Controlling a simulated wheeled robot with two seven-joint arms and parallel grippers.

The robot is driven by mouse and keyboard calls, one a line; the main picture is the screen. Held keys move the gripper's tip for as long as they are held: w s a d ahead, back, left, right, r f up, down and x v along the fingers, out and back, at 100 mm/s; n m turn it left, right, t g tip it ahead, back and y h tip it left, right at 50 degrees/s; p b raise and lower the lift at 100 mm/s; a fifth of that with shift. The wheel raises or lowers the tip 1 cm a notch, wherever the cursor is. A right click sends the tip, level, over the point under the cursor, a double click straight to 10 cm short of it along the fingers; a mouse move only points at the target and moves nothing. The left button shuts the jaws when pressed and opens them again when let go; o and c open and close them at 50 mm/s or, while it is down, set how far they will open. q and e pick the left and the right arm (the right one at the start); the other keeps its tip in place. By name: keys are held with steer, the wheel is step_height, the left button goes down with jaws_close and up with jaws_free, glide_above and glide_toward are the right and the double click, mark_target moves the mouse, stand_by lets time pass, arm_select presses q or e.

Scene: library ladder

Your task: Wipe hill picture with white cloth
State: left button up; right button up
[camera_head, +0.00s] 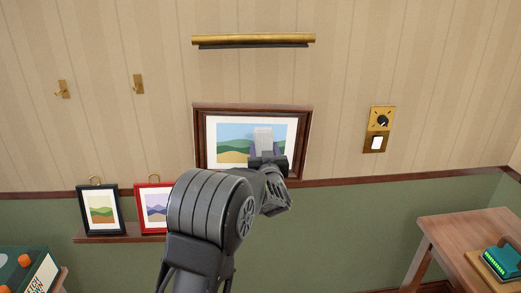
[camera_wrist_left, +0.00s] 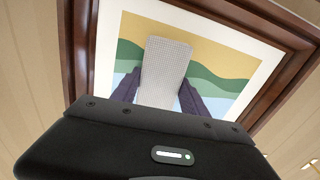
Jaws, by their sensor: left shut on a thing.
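The hill picture (camera_head: 232,145) hangs on the wall in a brown wooden frame, with green and yellow hills under a blue sky. It fills much of the left wrist view (camera_wrist_left: 212,68), where it shows upside down. My left gripper (camera_head: 265,152) is in front of the picture's right half, shut on the white cloth (camera_head: 263,137). In the left wrist view the cloth (camera_wrist_left: 166,65) is a pale, fine-checked piece between the two dark fingers, over the hills. I cannot tell whether it touches the picture's surface. My right gripper is in neither view.
A brass picture light (camera_head: 254,40) is above the picture. Two brass hooks (camera_head: 138,84) are at left, a dial and switch plate (camera_head: 379,130) at right. Two small framed pictures (camera_head: 101,209) stand on a ledge at lower left. A wooden table (camera_head: 455,230) is at lower right.

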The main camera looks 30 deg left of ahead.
arm_select(q)
steer(key=shift+w+d, duration=0.1)
steer(key=shift+d, duration=0.05)
steer(key=w+d, duration=0.2)
steer(key=shift+d+f+p, duration=0.2)
steer(key=shift+d+p, duration=0.1)
steer(key=shift+d, duration=0.05)
steer(key=shift+a, duration=0.1)
steer(key=shift+r, duration=0.1)
steer(key=shift+a, duration=0.1)
stand_by(0.4)
steer(key=shift+s+a+b, duration=0.35)
steer(key=shift+a, duration=0.1)
steer(key=shift+s+a+b, duration=0.3)
steer(key=shift+s+a, duration=0.45)
steer(key=shift+a, duration=0.15)
